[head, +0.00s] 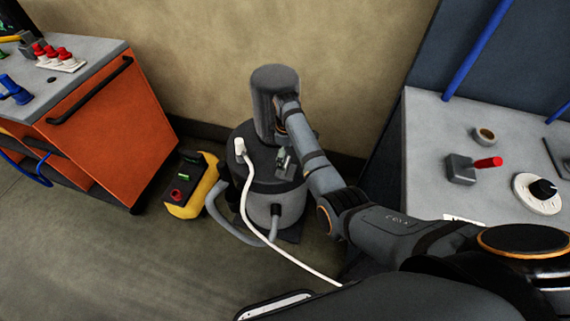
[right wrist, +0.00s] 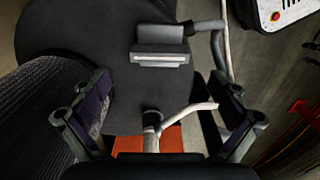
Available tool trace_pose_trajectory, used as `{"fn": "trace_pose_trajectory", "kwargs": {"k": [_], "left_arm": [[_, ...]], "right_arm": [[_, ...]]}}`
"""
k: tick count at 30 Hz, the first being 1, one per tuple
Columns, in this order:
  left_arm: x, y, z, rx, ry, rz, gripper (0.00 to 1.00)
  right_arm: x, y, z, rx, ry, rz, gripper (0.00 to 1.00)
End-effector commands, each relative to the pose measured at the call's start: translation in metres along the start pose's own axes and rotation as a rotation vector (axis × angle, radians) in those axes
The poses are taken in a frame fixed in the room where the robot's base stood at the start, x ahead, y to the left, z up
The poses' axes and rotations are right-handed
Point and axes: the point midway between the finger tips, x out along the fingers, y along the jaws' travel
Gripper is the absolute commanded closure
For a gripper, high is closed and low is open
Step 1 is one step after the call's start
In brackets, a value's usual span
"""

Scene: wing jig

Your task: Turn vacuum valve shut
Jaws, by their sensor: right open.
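The vacuum (head: 255,207) is a grey canister with a dark lid (right wrist: 70,45), standing on the floor by the wall. A tall dark cylinder (head: 268,92) rises above its lid. My right gripper (head: 285,162) is over the lid, open, with nothing seen held. In the right wrist view, a short dark post with a pale hose or lever (right wrist: 190,115) shows between the open fingers (right wrist: 160,112). I cannot tell whether it is the valve, or whether a finger touches it. A grey block (right wrist: 160,48) sits on the lid beyond. My left gripper is not in view.
A white hose (head: 272,240) runs from the vacuum across the floor. A yellow-black box (head: 191,187) stands left of it. An orange cabinet (head: 110,125) is farther left. The grey bench (head: 430,130) at right carries a block with a red lever (head: 487,162) and a black-knobbed dial (head: 538,194).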

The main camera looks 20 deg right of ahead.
Motion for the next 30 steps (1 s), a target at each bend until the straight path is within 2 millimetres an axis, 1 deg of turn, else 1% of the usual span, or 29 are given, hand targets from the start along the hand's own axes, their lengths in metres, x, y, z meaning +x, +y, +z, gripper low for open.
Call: {"fn": "trace_pose_trajectory", "kwargs": {"k": [1,3,6,9,13,19,20,30], "left_arm": [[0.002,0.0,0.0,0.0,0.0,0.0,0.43],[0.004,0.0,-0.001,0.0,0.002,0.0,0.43],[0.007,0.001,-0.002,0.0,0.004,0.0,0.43],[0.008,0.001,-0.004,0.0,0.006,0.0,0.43],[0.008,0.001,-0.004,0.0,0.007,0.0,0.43],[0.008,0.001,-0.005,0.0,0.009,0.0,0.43],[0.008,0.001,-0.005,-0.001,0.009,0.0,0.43],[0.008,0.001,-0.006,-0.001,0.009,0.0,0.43]], "right_arm": [[0.013,-0.001,0.001,0.0,-0.003,-0.003,0.02],[0.028,0.0,0.001,0.0,-0.002,-0.002,0.02],[0.044,0.0,0.001,0.001,-0.001,-0.001,0.02],[0.055,0.0,0.001,0.001,-0.001,-0.001,0.02],[0.06,0.0,0.001,0.001,0.0,0.0,0.02],[0.06,0.0,0.0,0.002,0.0,0.001,0.02],[0.06,0.0,0.0,0.002,0.0,0.001,0.03],[0.06,0.0,0.0,0.002,0.0,0.0,0.49]]}}
